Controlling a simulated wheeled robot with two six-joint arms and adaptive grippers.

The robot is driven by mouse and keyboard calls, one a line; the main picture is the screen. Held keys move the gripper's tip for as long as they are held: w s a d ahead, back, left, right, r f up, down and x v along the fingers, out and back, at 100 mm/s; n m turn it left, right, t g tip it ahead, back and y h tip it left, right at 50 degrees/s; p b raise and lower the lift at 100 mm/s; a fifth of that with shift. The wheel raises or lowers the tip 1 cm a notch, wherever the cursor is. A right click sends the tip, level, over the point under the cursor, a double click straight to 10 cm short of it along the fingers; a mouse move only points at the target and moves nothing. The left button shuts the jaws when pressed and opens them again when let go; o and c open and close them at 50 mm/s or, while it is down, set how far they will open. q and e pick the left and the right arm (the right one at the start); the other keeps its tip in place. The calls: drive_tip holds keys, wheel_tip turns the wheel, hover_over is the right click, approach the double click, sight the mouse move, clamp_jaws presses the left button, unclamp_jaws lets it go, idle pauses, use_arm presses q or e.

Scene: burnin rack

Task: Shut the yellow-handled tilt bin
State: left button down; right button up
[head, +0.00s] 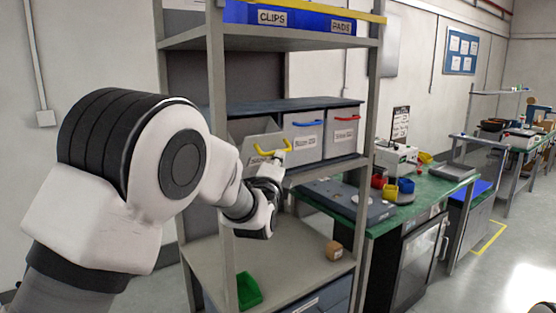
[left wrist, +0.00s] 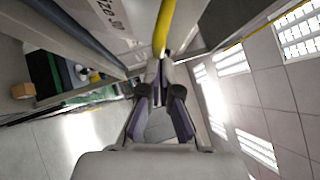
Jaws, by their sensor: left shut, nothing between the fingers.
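The yellow-handled tilt bin (head: 250,160) is the leftmost of a row on the rack's middle shelf. Its grey front leans out from the row, so it is tilted open. Its yellow handle (head: 273,147) shows along the top of the front, and in the left wrist view the handle (left wrist: 163,30) runs down from the top edge. My left gripper (head: 280,158) is shut and empty, with its tips close to the handle; I cannot tell whether they touch. In the left wrist view the closed fingers (left wrist: 161,72) point at the handle's lower end. My right gripper is not in view.
Blue-handled (head: 303,143) and red-handled (head: 341,137) bins sit flush to the right. A rack post (head: 216,90) stands left of the bin, beside my arm. The lower shelf holds a green bin (head: 248,290) and a brown box (head: 334,250).

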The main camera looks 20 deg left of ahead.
sight(266, 137)
use_arm(q)
drive_tip(key=a+r+n+g+p, duration=0.1)
drive_tip(key=p, duration=0.1)
drive_tip(key=w+a+r+n+g+p, duration=0.1)
drive_tip(key=r+p, duration=0.1)
drive_tip(key=w+a+r+n+p, duration=0.1)
drive_tip(key=p, duration=0.1)
drive_tip(key=shift+w+r+g+p, duration=0.2)
drive_tip(key=shift+w+g+p, duration=0.1)
drive_tip(key=shift+g, duration=0.1)
drive_tip(key=shift+w+a+r+n+g+p, duration=0.4)
drive_tip(key=shift+w+a+n+p, duration=0.15)
drive_tip(key=shift+p, duration=0.3)
drive_tip(key=shift+w+a+r+p, duration=0.25)
drive_tip(key=shift+w+a+p, duration=0.2)
drive_tip(key=shift+a, duration=0.25)
drive_tip(key=shift+r, duration=0.2)
